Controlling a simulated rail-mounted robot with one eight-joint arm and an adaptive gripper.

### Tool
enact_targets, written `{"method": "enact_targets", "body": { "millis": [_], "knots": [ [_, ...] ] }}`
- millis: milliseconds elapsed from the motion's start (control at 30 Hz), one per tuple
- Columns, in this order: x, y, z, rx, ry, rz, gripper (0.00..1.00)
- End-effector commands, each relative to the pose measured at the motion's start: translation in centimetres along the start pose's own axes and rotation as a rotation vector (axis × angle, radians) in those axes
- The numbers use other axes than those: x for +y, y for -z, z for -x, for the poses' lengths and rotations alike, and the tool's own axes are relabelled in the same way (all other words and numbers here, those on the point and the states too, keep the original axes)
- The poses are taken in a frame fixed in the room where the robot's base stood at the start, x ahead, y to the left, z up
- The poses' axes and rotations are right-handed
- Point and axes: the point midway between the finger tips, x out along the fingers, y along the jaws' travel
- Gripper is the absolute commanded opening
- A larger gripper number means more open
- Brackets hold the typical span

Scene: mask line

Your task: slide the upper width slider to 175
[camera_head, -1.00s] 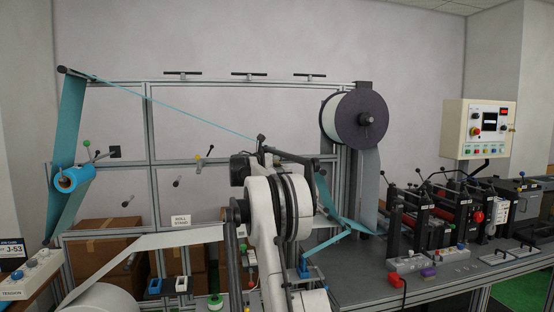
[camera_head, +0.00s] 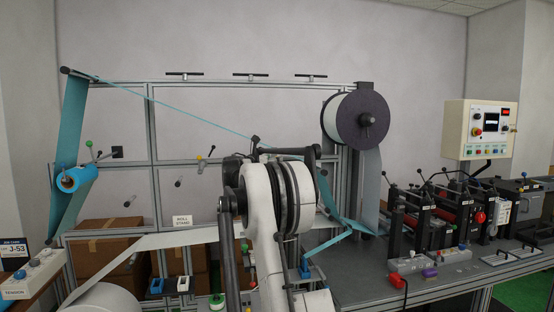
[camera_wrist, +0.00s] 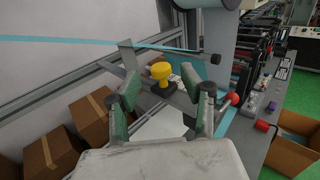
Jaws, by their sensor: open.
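In the wrist view a yellow knob (camera_wrist: 161,71) stands on a small dark block (camera_wrist: 160,88) at a metal rail; it looks like a slider handle, but no scale or number can be read. My gripper (camera_wrist: 159,79) is open, with its two green-padded fingers apart. In this view the knob appears between the fingertips, and I cannot tell how far beyond them it is. Nothing is held. In the head view my arm covers the middle of the frame, and my gripper cannot be made out there.
A blue web strip (camera_wrist: 100,42) and a dark bar (camera_wrist: 180,50) run close to the knob. Brown boxes (camera_wrist: 90,118) lie below left. A red ball knob (camera_wrist: 233,99) is to the right. In the head view a large dark-flanged roll (camera_head: 358,120) stands right of my arm.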

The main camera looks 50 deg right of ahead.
Motion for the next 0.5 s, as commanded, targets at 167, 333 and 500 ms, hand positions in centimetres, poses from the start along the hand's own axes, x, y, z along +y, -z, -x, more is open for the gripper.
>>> {"method": "enact_targets", "body": {
  "millis": [167,333,500],
  "knots": [
    [0.0,0.0,3.8,0.000,-0.002,0.000,0.42],
    [0.0,0.0,6.2,0.000,-0.001,0.000,0.42],
    [0.0,0.0,7.4,0.000,0.000,0.000,0.42]
  ]
}}
